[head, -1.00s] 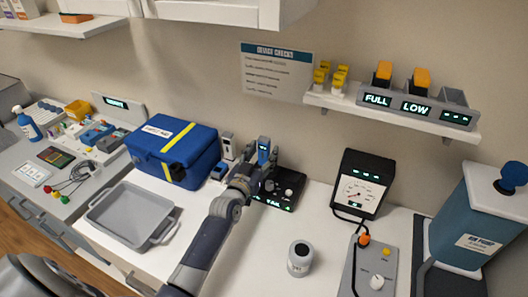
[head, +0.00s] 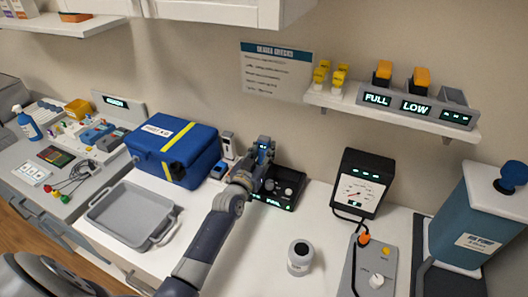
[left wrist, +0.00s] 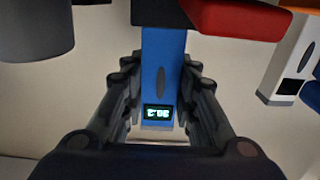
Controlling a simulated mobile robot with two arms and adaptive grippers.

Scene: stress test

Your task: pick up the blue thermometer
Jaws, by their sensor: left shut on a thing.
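The blue thermometer (left wrist: 162,75) stands between the fingers of my left gripper (left wrist: 162,95) in the left wrist view, its small lit display near the lower end in that picture. The fingers lie along both of its sides and are shut on it. In the head view, my left gripper (head: 263,152) is at the back of the counter, by the black device (head: 280,190), with the thermometer (head: 264,145) mostly hidden between its fingers. I cannot tell whether the thermometer is clear of its support. My right gripper is not in view.
A blue first-aid case (head: 170,150) and a grey tray (head: 130,213) lie left of my left arm. A white jar (head: 300,257), a dial gauge (head: 360,185) and a large blue dispenser (head: 475,220) stand to the right. A shelf (head: 395,112) hangs above.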

